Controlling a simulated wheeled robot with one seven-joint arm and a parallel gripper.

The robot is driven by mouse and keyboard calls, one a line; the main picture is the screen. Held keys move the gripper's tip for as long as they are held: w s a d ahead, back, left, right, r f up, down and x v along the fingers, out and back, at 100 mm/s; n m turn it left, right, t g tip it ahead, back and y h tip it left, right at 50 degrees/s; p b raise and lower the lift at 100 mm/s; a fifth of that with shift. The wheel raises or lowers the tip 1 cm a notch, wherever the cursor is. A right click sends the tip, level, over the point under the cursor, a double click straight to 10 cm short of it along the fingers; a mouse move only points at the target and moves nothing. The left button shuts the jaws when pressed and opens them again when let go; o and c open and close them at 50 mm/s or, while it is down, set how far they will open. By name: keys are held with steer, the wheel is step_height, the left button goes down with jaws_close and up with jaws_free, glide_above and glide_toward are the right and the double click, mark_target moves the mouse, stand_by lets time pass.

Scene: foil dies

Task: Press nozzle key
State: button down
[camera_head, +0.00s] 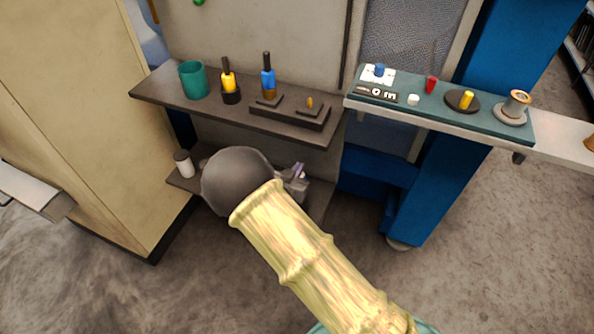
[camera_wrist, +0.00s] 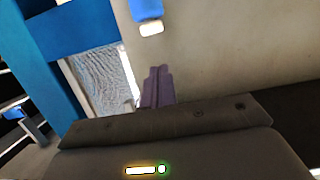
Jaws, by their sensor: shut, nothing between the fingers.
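My gripper shows in the head view as small purple fingers (camera_head: 298,170) beyond my arm, below the dark shelf. In the wrist view, its purple fingers (camera_wrist: 157,85) are together, with nothing between them. The teal panel (camera_head: 440,115) at the right of the head view carries a blue knob (camera_head: 379,70) on a white plate, a white button (camera_head: 413,100), a red piece (camera_head: 431,85), a yellow piece (camera_head: 467,99) on a dark disc and a brass nozzle-like part (camera_head: 517,103) on a round base. I cannot tell which is the nozzle key. My gripper is left of and apart from this panel.
The dark shelf (camera_head: 160,98) holds a green cup (camera_head: 194,79), a yellow-handled tool (camera_head: 229,81), a blue-handled tool (camera_head: 268,80) and a dark block (camera_head: 290,114). A white container (camera_head: 184,163) stands on the lower shelf. Blue framing (camera_head: 425,190) rises under the panel.

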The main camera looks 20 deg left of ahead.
steer(key=p+v, duration=0.1)
steer(key=v, duration=0.8)
steer(key=shift+s, duration=0.3)
steer(key=shift+a, duration=0.1)
stand_by(0.9)
